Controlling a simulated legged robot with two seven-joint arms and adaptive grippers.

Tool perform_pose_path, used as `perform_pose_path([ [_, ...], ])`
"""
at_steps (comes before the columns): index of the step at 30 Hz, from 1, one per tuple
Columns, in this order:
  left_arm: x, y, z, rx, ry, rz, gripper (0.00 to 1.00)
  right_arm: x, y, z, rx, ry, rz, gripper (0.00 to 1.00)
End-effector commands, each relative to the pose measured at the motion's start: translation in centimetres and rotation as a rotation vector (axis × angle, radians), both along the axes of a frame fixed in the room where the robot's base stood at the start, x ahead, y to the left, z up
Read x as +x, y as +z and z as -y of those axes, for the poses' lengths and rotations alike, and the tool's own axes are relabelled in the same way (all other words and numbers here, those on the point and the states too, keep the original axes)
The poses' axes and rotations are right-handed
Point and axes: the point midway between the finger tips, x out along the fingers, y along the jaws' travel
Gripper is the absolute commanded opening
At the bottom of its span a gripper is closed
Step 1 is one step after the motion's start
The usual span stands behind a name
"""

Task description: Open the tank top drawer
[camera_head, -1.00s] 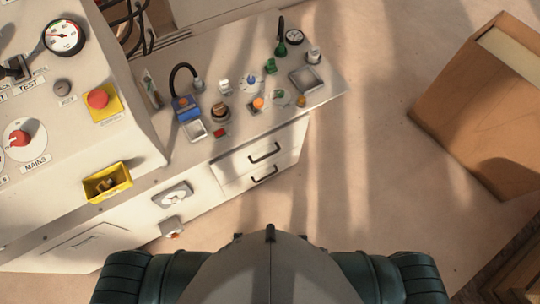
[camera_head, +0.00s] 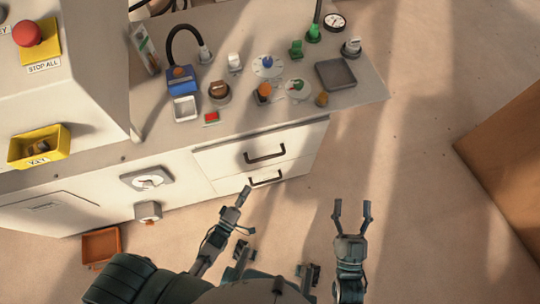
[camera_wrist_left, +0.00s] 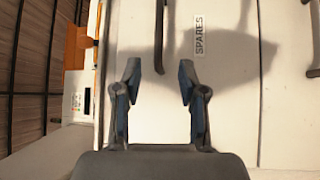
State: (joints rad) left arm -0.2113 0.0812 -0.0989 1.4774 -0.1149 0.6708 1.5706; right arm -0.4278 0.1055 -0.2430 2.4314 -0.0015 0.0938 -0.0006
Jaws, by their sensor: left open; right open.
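The top drawer (camera_head: 225,155) is the upper of two white drawers in the cabinet front, with a dark bar handle (camera_head: 264,154). It looks shut. The lower drawer has a similar handle (camera_head: 266,178). My left gripper (camera_head: 245,190) is in front of the drawers, seen edge-on near the lower handle's left end. In the left wrist view its fingers (camera_wrist_left: 160,75) are open and empty, with a dark handle bar (camera_wrist_left: 161,40) beyond the gap and a SPARES label (camera_wrist_left: 199,34) beside it. My right gripper (camera_head: 353,205) is open and empty, right of the drawers.
The worktop above holds a blue device (camera_head: 181,82), several knobs and a grey tray (camera_head: 336,74). A dial box (camera_head: 147,179) sits on the cabinet front. An orange bin (camera_head: 101,245) is at lower left, a brown box (camera_head: 505,160) at right. Floor between is clear.

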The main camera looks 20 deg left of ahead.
Motion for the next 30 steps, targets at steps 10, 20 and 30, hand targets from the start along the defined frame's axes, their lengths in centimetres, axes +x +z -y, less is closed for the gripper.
perform_pose_path([
  [10,7.8,0.9,1.6,0.001,0.001,-0.001,0.41,-1.2,2.0,0.2,0.062,-0.002,0.191,0.67],
  [20,13.9,1.6,2.8,0.002,0.001,-0.003,0.41,-3.4,4.3,0.5,0.133,-0.005,0.404,0.67],
  [30,15.4,2.1,3.2,0.002,0.001,-0.003,0.41,-4.2,5.0,0.8,0.155,-0.008,0.468,0.67],
])
